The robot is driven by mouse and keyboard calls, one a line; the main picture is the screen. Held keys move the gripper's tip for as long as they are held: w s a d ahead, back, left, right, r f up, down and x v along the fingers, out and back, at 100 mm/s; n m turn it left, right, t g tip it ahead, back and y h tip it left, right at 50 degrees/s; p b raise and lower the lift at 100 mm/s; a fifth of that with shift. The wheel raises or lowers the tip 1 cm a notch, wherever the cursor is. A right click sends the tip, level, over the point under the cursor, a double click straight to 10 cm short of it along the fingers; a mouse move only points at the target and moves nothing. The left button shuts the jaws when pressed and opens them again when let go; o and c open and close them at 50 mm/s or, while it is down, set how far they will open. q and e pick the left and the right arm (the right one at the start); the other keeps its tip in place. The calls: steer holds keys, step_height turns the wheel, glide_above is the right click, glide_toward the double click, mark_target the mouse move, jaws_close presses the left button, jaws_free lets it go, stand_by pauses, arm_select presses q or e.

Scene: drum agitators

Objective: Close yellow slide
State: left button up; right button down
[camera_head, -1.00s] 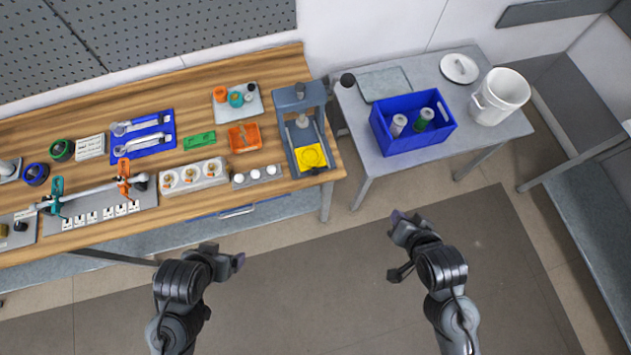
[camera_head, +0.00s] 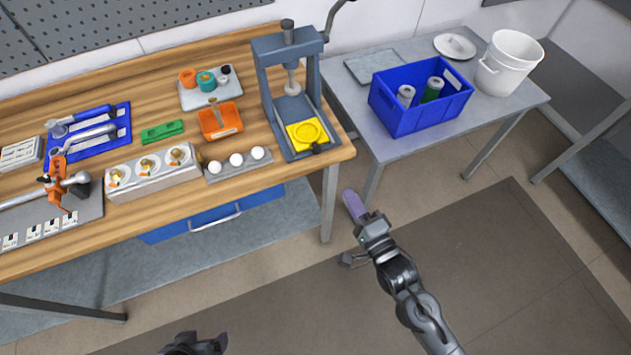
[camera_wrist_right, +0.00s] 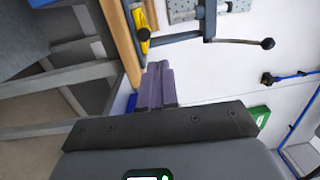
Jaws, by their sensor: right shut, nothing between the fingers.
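The yellow slide (camera_head: 307,133) sits at the front of the grey press (camera_head: 288,85), on the right end of the wooden bench. It has a round ring on top and a dark knob at its front edge. In the right wrist view a small part of the yellow slide (camera_wrist_right: 144,34) shows near the bench edge. My right gripper (camera_head: 354,208) is shut and empty, in front of the bench and below the press, apart from the slide. Its purple fingers (camera_wrist_right: 157,86) lie together in the wrist view. My left gripper (camera_head: 200,343) shows only partly at the bottom edge.
A grey side table (camera_head: 415,148) right of the bench holds a blue crate (camera_head: 425,115) with bottles and a white bucket (camera_head: 508,65). An orange tray (camera_head: 220,121) and a strip of white pieces (camera_head: 236,166) lie left of the press. The floor in front is clear.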

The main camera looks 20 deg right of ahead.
step_height(320, 180, down, 4)
steer(key=r+b, duration=0.1)
steer(key=b, duration=0.4)
glide_toward(318, 152)
steer(key=w, duration=0.4)
steer(key=w+a, duration=0.1)
steer(key=w, duration=0.1)
steer(key=shift+w, duration=0.4)
arm_select(q)
step_height(318, 152, down, 7)
